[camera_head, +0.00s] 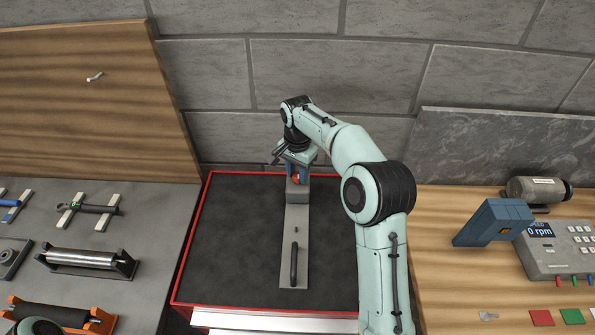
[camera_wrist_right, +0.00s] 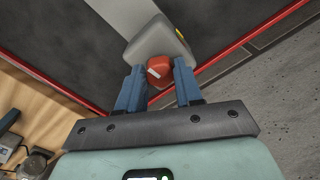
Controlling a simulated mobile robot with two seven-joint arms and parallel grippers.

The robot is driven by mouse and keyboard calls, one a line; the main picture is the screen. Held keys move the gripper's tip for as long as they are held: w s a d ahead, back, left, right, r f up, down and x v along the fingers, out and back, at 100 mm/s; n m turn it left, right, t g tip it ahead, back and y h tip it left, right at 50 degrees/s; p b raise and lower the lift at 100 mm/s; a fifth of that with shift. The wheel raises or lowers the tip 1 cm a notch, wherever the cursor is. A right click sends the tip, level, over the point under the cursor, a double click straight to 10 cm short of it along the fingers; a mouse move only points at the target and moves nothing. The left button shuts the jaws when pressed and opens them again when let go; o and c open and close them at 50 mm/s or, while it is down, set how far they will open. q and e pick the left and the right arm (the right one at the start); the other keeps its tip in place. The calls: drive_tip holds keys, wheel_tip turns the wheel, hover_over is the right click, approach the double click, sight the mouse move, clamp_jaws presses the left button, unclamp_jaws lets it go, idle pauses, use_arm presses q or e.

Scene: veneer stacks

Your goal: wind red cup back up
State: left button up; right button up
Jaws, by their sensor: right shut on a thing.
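The red cup (camera_wrist_right: 159,70) is a small rounded red piece with a pale mark, at the face of a grey block (camera_wrist_right: 156,42) in the right wrist view. In the head view a little red of the cup (camera_head: 295,179) shows above the grey block (camera_head: 297,190). My right gripper (camera_wrist_right: 158,84) has its two blue fingers on either side of the cup and is shut on it. In the head view my right gripper (camera_head: 297,172) is at the far end of the grey plate (camera_head: 296,220), partly hidden by its wrist. My left gripper is not in view.
A black handle (camera_head: 294,263) lies on the near part of the plate. The red-edged dark bench top (camera_head: 240,225) is clear around it. Rollers (camera_head: 82,258) stand on the left bench. A control box (camera_head: 560,250) reading 0 rpm and a blue device (camera_head: 492,222) stand right.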

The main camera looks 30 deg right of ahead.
drive_tip(key=n, duration=0.4)
drive_tip(key=shift+n, duration=0.3)
drive_tip(key=n, duration=0.4)
drive_tip(key=shift+d+n, duration=0.1)
drive_tip(key=shift+n, duration=0.2)
drive_tip(key=n, duration=0.4)
drive_tip(key=shift+r+n, duration=0.1)
drive_tip(key=shift+n, duration=0.2)
drive_tip(key=n, duration=0.3)
drive_tip(key=shift+n, duration=0.3)
drive_tip(key=n, duration=0.4)
drive_tip(key=shift+d+n, duration=0.1)
drive_tip(key=shift+n, duration=0.2)
drive_tip(key=n, duration=0.8)
drive_tip(key=shift+w+n, duration=0.1)
drive_tip(key=shift+n, duration=2.1)
